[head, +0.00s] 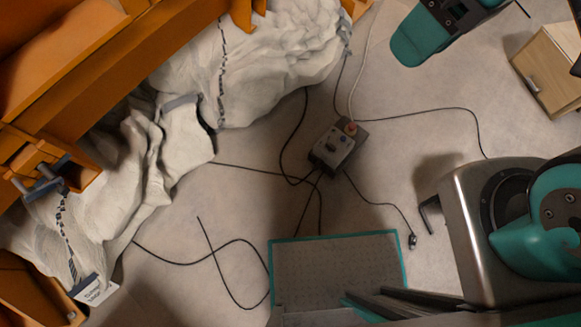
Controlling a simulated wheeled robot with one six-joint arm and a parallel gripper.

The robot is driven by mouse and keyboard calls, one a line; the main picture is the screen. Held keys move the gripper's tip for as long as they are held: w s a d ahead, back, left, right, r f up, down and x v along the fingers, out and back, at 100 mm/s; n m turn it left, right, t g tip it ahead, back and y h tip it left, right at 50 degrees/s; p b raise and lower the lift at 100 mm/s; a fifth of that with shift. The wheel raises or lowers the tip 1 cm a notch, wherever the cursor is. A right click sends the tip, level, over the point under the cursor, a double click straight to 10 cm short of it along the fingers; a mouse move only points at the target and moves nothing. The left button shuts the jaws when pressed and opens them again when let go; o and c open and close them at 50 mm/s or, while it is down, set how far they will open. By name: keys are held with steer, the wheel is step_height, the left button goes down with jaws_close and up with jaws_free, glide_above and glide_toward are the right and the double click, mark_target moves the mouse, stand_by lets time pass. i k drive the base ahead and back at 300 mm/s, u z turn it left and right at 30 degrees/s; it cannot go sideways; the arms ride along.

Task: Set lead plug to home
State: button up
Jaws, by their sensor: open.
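A small dark plug with a pale part (412,241) lies on the floor right of centre, at the end of a thin black lead. The lead runs up and left to a control box (332,147) on the floor. I cannot make out a place marked as home for the plug. My gripper is not visible; only teal and metal parts of my arm show at the top right and right.
An orange frame (35,60) with crumpled whitish fabric (255,65) fills the left and top left. Several black cables cross the floor. A pale wooden cabinet (545,70) stands at the upper right. A tag with lettering (93,289) hangs at the lower left.

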mark_target(321, 162)
steer(key=u, duration=0.2)
steer(key=k, duration=0.7)
steer(key=u, duration=0.65)
steer(key=k, duration=0.5)
steer(key=u, duration=0.35)
steer(key=i, duration=1.25)
steer(key=z, duration=0.35)
